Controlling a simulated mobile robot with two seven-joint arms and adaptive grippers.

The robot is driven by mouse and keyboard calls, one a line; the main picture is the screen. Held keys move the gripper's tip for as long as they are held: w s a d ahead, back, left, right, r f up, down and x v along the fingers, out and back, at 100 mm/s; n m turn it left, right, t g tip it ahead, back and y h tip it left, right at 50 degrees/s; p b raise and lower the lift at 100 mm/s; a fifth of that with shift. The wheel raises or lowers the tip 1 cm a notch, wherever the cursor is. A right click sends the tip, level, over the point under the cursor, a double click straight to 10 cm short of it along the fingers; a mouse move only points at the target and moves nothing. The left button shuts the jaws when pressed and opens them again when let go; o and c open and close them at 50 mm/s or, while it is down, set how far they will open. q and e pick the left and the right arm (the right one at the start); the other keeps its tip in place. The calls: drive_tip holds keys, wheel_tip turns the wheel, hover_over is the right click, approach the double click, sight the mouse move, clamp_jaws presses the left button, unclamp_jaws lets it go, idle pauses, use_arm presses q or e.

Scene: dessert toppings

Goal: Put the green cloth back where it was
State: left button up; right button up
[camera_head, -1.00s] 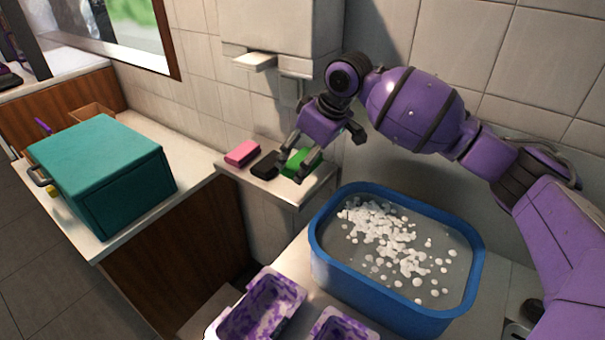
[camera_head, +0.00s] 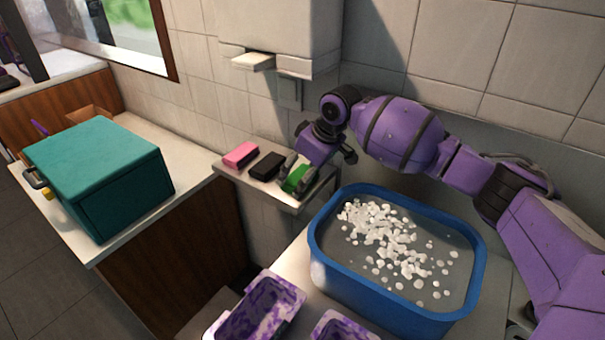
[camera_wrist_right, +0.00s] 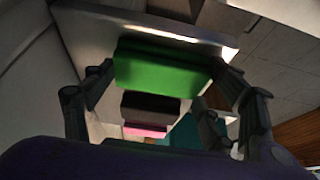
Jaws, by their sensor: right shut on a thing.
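The green cloth (camera_head: 296,179) is a small block-like piece at the right end of a small wall shelf (camera_head: 228,167), beside a black piece and a pink piece. My right gripper (camera_head: 296,174) is at the green cloth, with its fingers on either side, shut on it. In the right wrist view the green cloth (camera_wrist_right: 160,74) lies between the fingers, over the pale shelf. Whether it rests fully on the shelf is hard to tell. My left gripper is not in view.
A black piece (camera_head: 267,166) and a pink piece (camera_head: 241,154) lie left of the green cloth on the shelf. A blue basin (camera_head: 373,306) of water with white foam stands below right. A teal box (camera_head: 99,170) sits on the left counter. A dispenser (camera_head: 282,38) hangs above.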

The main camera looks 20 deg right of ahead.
drive_tip(key=o, duration=1.1)
drive_tip(key=v, duration=1.2)
drive_tip(key=shift+p, duration=0.35)
